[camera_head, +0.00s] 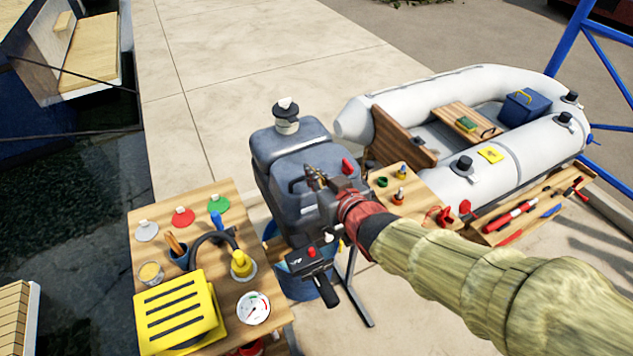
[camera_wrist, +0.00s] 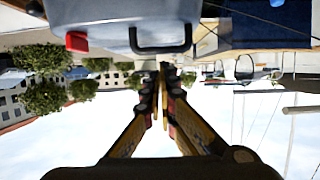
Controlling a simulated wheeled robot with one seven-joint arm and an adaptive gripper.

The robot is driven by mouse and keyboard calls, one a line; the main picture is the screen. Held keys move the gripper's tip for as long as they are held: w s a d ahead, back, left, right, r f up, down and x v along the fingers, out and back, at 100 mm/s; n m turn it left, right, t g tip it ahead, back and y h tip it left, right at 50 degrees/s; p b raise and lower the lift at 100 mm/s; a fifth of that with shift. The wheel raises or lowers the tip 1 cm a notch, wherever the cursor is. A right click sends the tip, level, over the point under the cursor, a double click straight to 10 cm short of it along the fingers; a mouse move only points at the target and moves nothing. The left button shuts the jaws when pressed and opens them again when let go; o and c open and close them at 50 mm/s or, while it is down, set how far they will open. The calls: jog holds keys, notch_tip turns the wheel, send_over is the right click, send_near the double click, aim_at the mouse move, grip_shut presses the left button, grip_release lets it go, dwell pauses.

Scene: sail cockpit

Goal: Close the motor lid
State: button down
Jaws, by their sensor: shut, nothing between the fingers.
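The outboard motor (camera_head: 290,190) stands upright on a stand in the middle of the head view. Its dark grey lid (camera_head: 285,140) is on top; I cannot tell whether it is fully seated. A red latch (camera_head: 347,167) and a dark loop handle (camera_head: 297,184) are on the motor's side. My gripper (camera_head: 316,178) is in front of that side, near the handle and latch. In the wrist view, which is upside down, my gripper's fingers (camera_wrist: 160,80) are shut and empty. The handle (camera_wrist: 160,45) and red latch (camera_wrist: 76,41) are near the fingertips; contact is unclear.
A wooden table (camera_head: 228,293) at the left holds a yellow slotted box (camera_head: 178,312), a gauge (camera_head: 254,308) and caps. A small white-topped bottle (camera_head: 286,117) stands on the motor. A grey inflatable boat (camera_head: 480,125) is at the right. Open paving lies behind.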

jog(key=s+d+f+p, duration=0.1)
jog(key=s+d+f, duration=0.2)
jog(key=s, duration=0.5)
jog(key=shift+d+f, duration=0.35)
jog(key=shift+f, duration=0.45)
jog(key=s+d+f+g+h, duration=0.3)
jog(key=d+f, duration=0.2)
jog(key=f, duration=0.2)
jog(key=s+d+r+m+g+h, duration=0.2)
jog(key=s+d+r+g+h, duration=0.15)
jog(key=s+d, duration=0.3)
jog(key=s+d+r+m, duration=0.2)
jog(key=s+r, duration=0.3)
jog(key=r, duration=0.7)
jog(key=shift+s+d+r+m, duration=0.25)
jog(key=shift+d+m, duration=0.15)
jog(key=shift+d, duration=0.3)
jog(key=shift+g+y, duration=0.25)
